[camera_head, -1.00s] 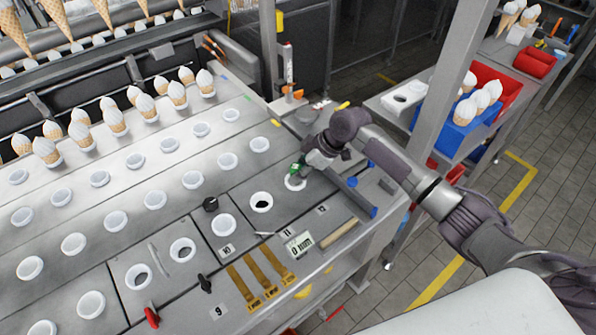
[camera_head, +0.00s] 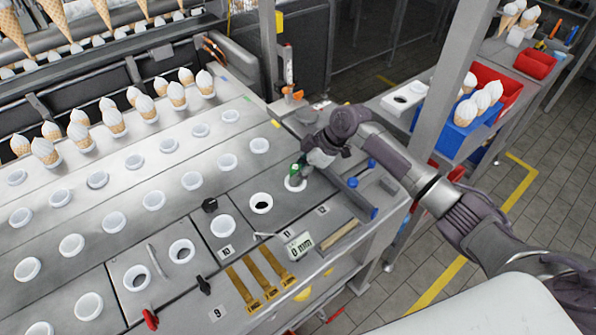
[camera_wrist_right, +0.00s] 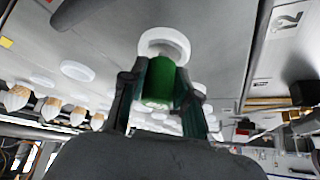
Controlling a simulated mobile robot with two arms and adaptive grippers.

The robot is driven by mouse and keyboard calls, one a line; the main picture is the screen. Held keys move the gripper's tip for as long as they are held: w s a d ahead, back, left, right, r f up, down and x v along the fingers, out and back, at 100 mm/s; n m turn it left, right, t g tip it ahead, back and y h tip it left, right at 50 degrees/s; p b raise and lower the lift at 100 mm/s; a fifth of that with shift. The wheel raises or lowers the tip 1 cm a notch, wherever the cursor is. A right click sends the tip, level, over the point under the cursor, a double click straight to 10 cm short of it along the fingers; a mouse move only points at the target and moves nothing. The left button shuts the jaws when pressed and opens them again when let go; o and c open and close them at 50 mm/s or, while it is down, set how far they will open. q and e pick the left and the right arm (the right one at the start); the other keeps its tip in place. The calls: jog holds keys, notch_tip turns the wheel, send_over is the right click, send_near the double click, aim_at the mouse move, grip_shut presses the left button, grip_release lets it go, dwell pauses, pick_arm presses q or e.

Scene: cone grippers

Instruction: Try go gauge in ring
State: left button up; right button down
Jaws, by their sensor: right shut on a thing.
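My right gripper (camera_head: 299,165) comes in from the right over the grey work surface. It is shut on a green gauge (camera_head: 295,171). In the right wrist view the green gauge (camera_wrist_right: 158,82) sits between the two dark fingers (camera_wrist_right: 160,90). The white ring (camera_head: 295,184) lies on the plate right under the gauge. It also shows in the right wrist view (camera_wrist_right: 180,42), at the gauge's far end. The gauge's end overlaps the ring there; I cannot tell whether it is inside the opening. My left gripper is not in view.
Other white rings (camera_head: 262,203) sit in rows across the plates to the left. A 0 mm display (camera_head: 300,244), brass strips (camera_head: 260,277) and a blue-ended bar (camera_head: 352,195) lie nearby. A grey post (camera_head: 445,85) and a blue bin (camera_head: 462,128) with cones stand to the right.

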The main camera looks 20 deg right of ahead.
jog(key=shift+r, duration=0.1)
jog(key=shift+r+p, duration=3.4)
jog(key=shift+r, duration=0.6)
jog(key=shift+f, duration=0.1)
